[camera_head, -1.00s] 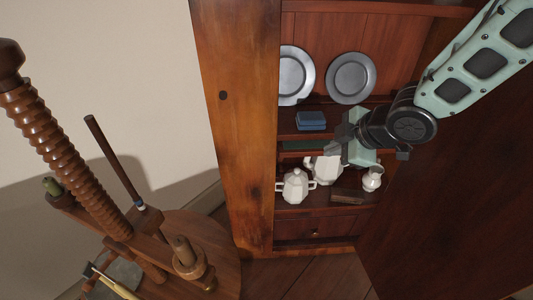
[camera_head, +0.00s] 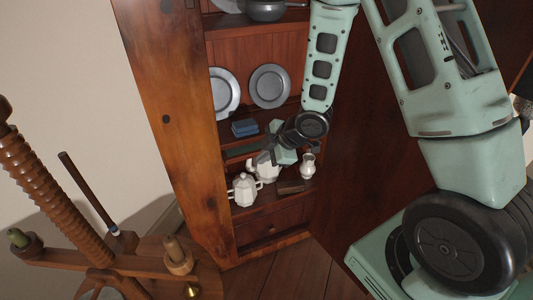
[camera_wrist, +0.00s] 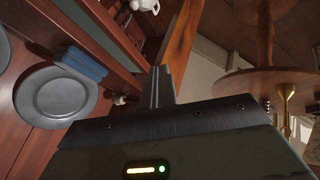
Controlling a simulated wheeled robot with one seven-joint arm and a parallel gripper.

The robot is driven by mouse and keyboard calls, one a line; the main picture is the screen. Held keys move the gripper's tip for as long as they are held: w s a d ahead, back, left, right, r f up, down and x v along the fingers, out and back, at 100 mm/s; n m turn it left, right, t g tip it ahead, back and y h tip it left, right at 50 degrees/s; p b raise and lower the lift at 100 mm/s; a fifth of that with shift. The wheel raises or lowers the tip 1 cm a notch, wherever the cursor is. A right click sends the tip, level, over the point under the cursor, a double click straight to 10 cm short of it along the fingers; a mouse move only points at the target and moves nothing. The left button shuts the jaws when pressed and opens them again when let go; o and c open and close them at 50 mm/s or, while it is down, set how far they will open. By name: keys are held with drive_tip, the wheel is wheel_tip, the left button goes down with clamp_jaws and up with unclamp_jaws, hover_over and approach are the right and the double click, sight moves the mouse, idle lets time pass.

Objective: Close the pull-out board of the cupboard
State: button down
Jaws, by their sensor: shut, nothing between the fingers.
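The tall wooden cupboard (camera_head: 165,105) stands open in the head view. A dark greenish strip (camera_head: 241,151), seemingly the pull-out board, lies below the plate shelf and above the shelf with the white pots. My gripper (camera_head: 265,159) is at the right of this strip, in front of the cupboard opening. I cannot tell whether it touches the board, as the hand hides its right part. In the wrist view, my gripper (camera_wrist: 162,72) has its fingers shut together, with nothing held. A long dark board-like edge (camera_wrist: 113,42) runs beside the fingertips there.
Two white pots, one a lidded pot (camera_head: 243,190), and a jug (camera_head: 308,164) stand close below my gripper. Pewter plates (camera_head: 270,86) and a blue box (camera_head: 244,128) are on the shelf above. A wooden screw press (camera_head: 60,195) stands at left.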

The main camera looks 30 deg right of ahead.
sight(245, 153)
drive_tip(key=w+f, duration=0.2)
drive_tip(key=w, duration=0.1)
drive_tip(key=w+a+f, duration=0.1)
drive_tip(key=w, duration=0.1)
drive_tip(key=shift+w+f, duration=0.1)
drive_tip(key=shift+f, duration=0.15)
drive_tip(key=shift+w, duration=0.55)
drive_tip(key=shift+w+d+r+p, duration=0.1)
drive_tip(key=shift+w+d+p, duration=0.1)
drive_tip(key=shift+w+p, duration=0.7)
drive_tip(key=shift+w, duration=0.35)
drive_tip(key=shift+s, duration=0.1)
